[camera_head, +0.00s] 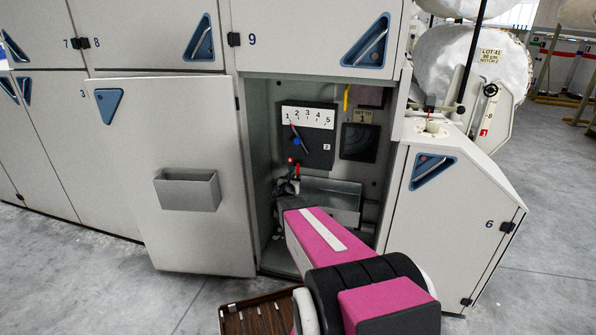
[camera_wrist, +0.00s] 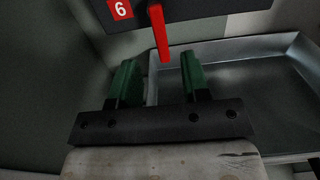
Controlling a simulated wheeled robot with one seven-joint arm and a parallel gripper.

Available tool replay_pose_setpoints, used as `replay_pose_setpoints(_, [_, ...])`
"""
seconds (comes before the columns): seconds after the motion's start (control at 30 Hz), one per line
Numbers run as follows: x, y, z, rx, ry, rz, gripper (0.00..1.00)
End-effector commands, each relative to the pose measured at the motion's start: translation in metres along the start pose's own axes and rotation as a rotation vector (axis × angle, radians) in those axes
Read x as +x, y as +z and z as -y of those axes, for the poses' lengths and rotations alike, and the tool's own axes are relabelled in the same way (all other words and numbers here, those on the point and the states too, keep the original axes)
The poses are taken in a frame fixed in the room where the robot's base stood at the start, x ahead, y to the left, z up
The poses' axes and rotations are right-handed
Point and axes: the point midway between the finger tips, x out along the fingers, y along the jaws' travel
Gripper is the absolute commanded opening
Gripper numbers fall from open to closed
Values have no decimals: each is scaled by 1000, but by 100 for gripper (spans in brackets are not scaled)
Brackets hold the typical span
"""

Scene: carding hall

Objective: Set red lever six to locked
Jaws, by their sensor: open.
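Red lever six (camera_wrist: 159,35) hangs down from a dark panel, right of a red label (camera_wrist: 120,9) with a white 6, in the wrist view. Its lower end points between my gripper's green fingers. My gripper (camera_wrist: 158,78) is open, with nothing seen between its fingers. The lever's tip is just ahead of the fingertips; I cannot tell if they touch. In the head view my arm reaches into the open cabinet, and a small red lever (camera_head: 298,171) shows near its end. No locked marking is readable.
A grey metal tray (camera_wrist: 240,75) lies under the lever. Above it in the cabinet is a dial panel (camera_head: 318,160) with a 1 to 5 scale. The open door (camera_head: 185,130) stands left with a bin (camera_head: 188,191); cabinet 6 (camera_head: 440,225) stands right.

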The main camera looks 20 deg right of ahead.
Motion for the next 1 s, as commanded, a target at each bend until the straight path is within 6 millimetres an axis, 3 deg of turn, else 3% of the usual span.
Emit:
replay_pose_setpoints(0.2, [42, -1, -2, 2, -1, 1, 43])
replay_pose_setpoints(0.4, [73, -1, -1, 3, -2, 1, 43])
replay_pose_setpoints(0.8, [82, 0, 0, 2, -1, 0, 43])
replay_pose_setpoints(0.93, [82, 0, 0, 2, -1, 0, 0])
replay_pose_setpoints(1.0, [82, 0, 0, 2, -1, 0, 0])
